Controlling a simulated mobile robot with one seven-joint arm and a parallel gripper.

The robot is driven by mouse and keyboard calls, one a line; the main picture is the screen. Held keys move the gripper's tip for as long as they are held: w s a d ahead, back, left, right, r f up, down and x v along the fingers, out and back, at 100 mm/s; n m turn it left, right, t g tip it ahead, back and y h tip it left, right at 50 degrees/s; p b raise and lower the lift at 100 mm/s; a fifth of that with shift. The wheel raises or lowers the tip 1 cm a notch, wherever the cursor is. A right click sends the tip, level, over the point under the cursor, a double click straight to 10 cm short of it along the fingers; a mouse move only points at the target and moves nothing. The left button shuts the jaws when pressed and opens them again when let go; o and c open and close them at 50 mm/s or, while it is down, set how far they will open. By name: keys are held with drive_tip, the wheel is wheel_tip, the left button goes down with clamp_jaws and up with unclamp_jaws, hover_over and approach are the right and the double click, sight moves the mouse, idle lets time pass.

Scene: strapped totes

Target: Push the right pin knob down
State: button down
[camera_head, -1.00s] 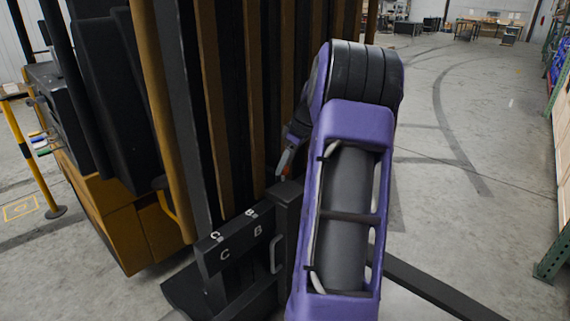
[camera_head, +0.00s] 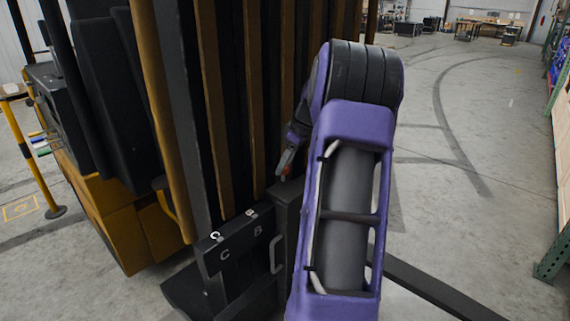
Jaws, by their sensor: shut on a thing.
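My gripper (camera_head: 286,168) shows in part, left of my purple arm, at the top of the dark upright post of the forklift's fork carriage (camera_head: 237,240). Its fingers are reddish-orange and grey, and they point down. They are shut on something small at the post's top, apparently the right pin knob. The knob itself is too small and too covered to make out. The carriage bar bears white letters C and B. My forearm hides what lies to the right of the post.
The forklift's yellow-brown and black mast (camera_head: 205,110) rises close behind my gripper. A dark fork (camera_head: 430,290) runs out low to the right. A yellow post (camera_head: 22,155) stands at the left. Open concrete floor lies at the right, with green racking (camera_head: 557,215) at the edge.

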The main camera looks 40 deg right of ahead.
drive_tip(key=shift+f, duration=0.1)
idle(0.4)
wheel_tip(320, 180, down, 3)
drive_tip(key=shift+r+b, duration=0.15)
drive_tip(key=shift+b, duration=0.65)
drive_tip(key=shift+r, duration=0.1)
drive_tip(key=shift+c, duration=2.3)
unclamp_jaws()
drive_tip(key=shift+a, duration=0.1)
drive_tip(key=shift+s+d+r, duration=0.15)
drive_tip(key=shift+d+r, duration=0.05)
drive_tip(key=shift+r, duration=0.3)
drive_tip(key=p+v, duration=0.3)
drive_tip(key=v, duration=1.3)
drive_tip(key=shift+r, duration=0.2)
